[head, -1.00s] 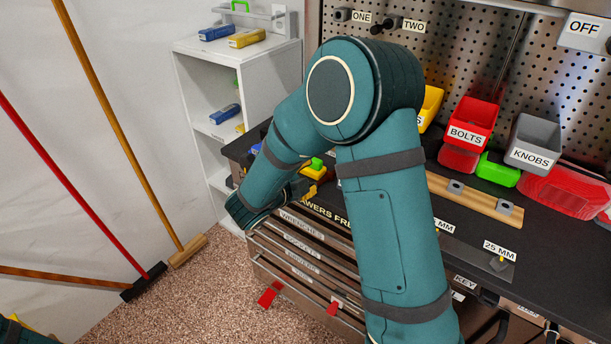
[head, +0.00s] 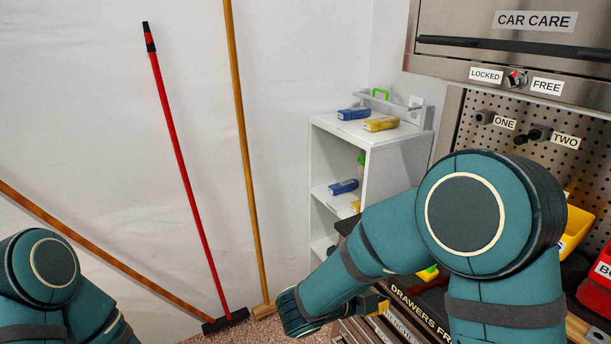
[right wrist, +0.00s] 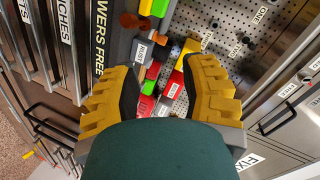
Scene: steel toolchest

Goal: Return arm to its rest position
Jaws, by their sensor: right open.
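My right arm reaches in from the lower right in the head view, bent at a teal elbow. Its forearm hangs in front of the steel toolchest (head: 349,333).
A white shelf (head: 387,152) holds blue and yellow boxes. A red-handled broom (head: 178,155) and wooden poles lean on the wall. A CAR CARE cabinet (head: 460,22) hangs above the pegboard (head: 590,165). A yellow bin (head: 577,226) is at right. Space before the wall looks free.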

